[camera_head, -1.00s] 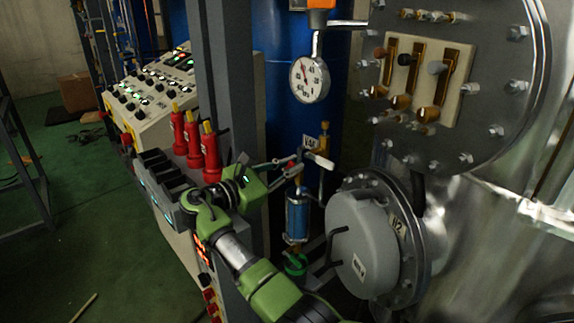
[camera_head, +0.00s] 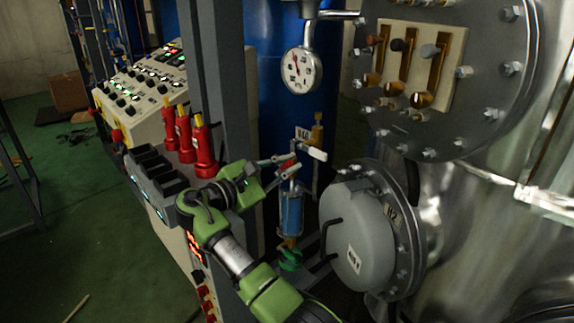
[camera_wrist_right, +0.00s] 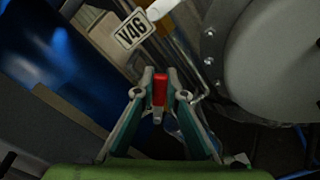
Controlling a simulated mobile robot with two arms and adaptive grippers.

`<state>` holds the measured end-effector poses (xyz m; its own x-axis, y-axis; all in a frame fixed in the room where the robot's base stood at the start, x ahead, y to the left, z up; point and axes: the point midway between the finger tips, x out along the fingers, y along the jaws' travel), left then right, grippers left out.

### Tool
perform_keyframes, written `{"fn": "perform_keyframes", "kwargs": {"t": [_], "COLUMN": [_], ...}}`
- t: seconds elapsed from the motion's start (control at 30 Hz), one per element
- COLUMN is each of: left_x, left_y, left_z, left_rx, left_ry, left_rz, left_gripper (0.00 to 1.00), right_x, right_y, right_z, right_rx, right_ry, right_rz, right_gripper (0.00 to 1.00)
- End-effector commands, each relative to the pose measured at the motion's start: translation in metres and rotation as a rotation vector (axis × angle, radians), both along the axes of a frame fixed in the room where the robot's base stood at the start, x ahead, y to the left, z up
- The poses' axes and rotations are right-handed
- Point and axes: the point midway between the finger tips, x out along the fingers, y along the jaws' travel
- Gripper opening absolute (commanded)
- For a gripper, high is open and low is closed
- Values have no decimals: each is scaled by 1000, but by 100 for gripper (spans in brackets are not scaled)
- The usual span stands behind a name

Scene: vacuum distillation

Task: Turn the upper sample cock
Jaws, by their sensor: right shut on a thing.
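The upper sample cock's red handle (camera_head: 287,166) sits above the blue sample cylinder (camera_head: 291,212). My right gripper (camera_head: 293,160) reaches it from the left and is shut on the handle. In the right wrist view the red handle (camera_wrist_right: 159,88) stands between the two fingertips (camera_wrist_right: 160,76). The fingers partly cover the handle in the head view, and the cock's body is mostly hidden. A green-handled lower cock (camera_head: 290,260) is below the cylinder. My left gripper is not in view.
A white lever (camera_head: 312,152) on a brass valve, with a V46 tag (camera_wrist_right: 131,30), is close to my fingertips. The grey round cover (camera_head: 357,235) is to the right.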

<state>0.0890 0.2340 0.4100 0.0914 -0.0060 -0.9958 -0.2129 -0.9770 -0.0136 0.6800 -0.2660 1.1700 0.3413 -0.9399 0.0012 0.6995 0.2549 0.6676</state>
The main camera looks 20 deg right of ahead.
Motion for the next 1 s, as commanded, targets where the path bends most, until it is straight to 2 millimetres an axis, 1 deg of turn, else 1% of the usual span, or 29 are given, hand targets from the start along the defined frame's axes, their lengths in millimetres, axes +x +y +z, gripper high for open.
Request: {"fn": "perform_keyframes", "kwargs": {"t": [0.03,0.07,0.1,0.13,0.37,0.43,0.53,0.67,0.8,0.9,1.0], "left_x": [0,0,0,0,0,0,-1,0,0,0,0], "left_y": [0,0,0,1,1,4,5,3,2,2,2], "left_z": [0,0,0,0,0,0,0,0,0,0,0], "left_rx": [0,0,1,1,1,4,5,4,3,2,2], "left_ry": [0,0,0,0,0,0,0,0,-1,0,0], "left_rz": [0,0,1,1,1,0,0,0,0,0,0], "left_gripper": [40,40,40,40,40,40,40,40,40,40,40], "right_x": [0,0,0,0,0,0,-1,-7,-16,-20,-23], "right_y": [-1,-1,-1,-1,0,0,5,23,46,58,66], "right_z": [1,1,1,1,0,0,0,0,0,-1,0], "right_rx": [-1,-1,-1,-1,-1,0,0,1,1,1,-1], "right_ry": [0,0,0,0,1,1,1,1,1,2,2], "right_rz": [-1,-1,-1,-1,-1,0,1,3,3,0,0], "right_gripper": [0,14,24,29,29,29,29,29,29,29,29]}}
